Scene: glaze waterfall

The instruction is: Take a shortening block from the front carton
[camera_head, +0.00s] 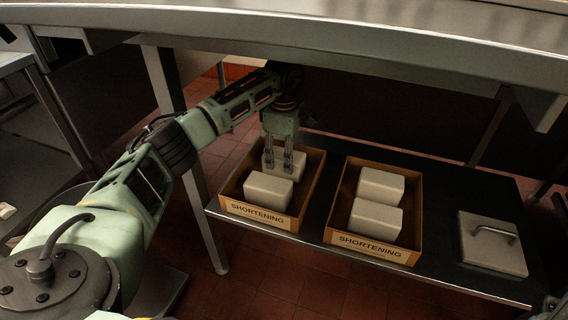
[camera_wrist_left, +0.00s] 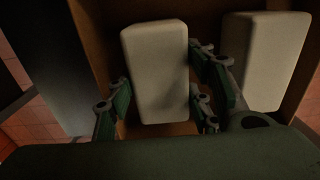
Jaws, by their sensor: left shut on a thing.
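Two open cardboard cartons labelled SHORTENING stand side by side on the dark lower shelf: a left carton (camera_head: 257,216) and a right carton (camera_head: 372,251). My left gripper (camera_head: 278,161) reaches down into the left carton and is shut on its back white block (camera_head: 299,161). In the left wrist view this held block (camera_wrist_left: 154,72) sits between the fingers. A front block (camera_head: 268,190) lies apart from it in the same carton; a second block also shows in the left wrist view (camera_wrist_left: 264,60). I cannot tell whether the held block is lifted. My right gripper is not in view.
The right carton holds two white blocks, a back one (camera_head: 381,186) and a front one (camera_head: 376,217). A flat grey lid with a handle (camera_head: 492,243) lies at the shelf's right. A steel worktop (camera_head: 300,38) overhangs the shelf, and a table leg (camera_head: 190,160) stands left of the cartons.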

